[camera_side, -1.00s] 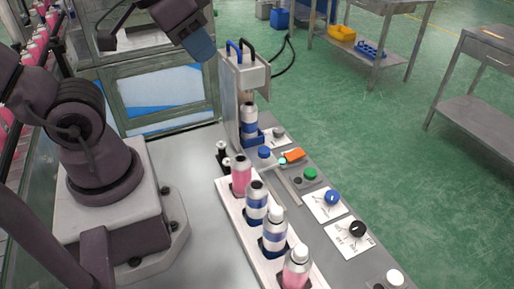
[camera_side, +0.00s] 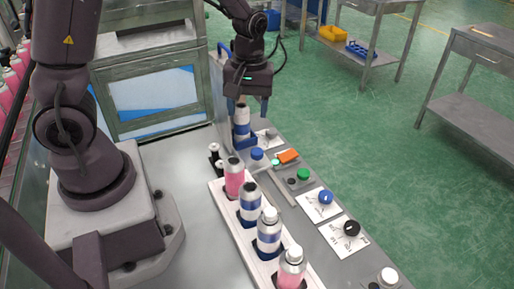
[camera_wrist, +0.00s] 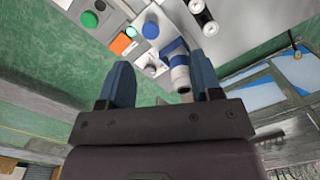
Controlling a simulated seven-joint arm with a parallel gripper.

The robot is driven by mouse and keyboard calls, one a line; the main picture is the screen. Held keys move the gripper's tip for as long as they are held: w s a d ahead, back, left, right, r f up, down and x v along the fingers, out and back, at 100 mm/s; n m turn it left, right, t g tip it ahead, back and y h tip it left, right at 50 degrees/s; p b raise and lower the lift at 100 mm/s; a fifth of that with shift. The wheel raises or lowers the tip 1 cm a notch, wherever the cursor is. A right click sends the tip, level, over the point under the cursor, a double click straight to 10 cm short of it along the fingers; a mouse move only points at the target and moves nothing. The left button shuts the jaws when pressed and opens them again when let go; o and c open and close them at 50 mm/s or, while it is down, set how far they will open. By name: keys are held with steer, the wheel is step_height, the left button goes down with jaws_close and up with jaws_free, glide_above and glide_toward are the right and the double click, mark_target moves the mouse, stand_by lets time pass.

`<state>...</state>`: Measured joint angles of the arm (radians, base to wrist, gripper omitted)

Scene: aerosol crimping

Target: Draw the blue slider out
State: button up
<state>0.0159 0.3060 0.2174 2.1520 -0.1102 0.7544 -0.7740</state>
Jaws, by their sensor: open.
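The blue slider (camera_side: 249,142) is a low blue carrier at the crimping station. It also shows in the wrist view (camera_wrist: 168,50). A silver-and-blue can (camera_side: 241,122) stands upright in it. My gripper (camera_side: 248,106) is above the can at the press, fingers pointing down and apart, with nothing visibly held. In the wrist view my gripper (camera_wrist: 161,62) has its two blue fingers spread, and the can (camera_wrist: 180,75) shows in the gap, nearer the right finger. The side view does not show whether the fingers touch the can or press. My gripper hides most of the press head.
The press's grey column (camera_side: 217,85) stands close left of my gripper. A blue knob (camera_side: 257,154), an orange block (camera_side: 288,156) and a green button (camera_side: 303,174) are in front of the slider. A white rack (camera_side: 262,262) holds several cans nearer the camera.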

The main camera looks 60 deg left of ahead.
mark_target(257, 151)
steer(key=w+f+n, duration=0.1)
steer(key=f+n, duration=0.1)
steer(key=f, duration=0.2)
steer(key=w+a+f+n, duration=0.1)
steer(key=f+n, duration=0.1)
steer(key=f, duration=0.3)
steer(key=f+n, duration=0.2)
steer(key=f, duration=0.3)
steer(key=shift+w+a+t, duration=0.2)
steer(key=shift+w+t, duration=0.2)
steer(key=shift+c, duration=0.4)
jaws_close()
steer(key=shift+d, duration=6.35)
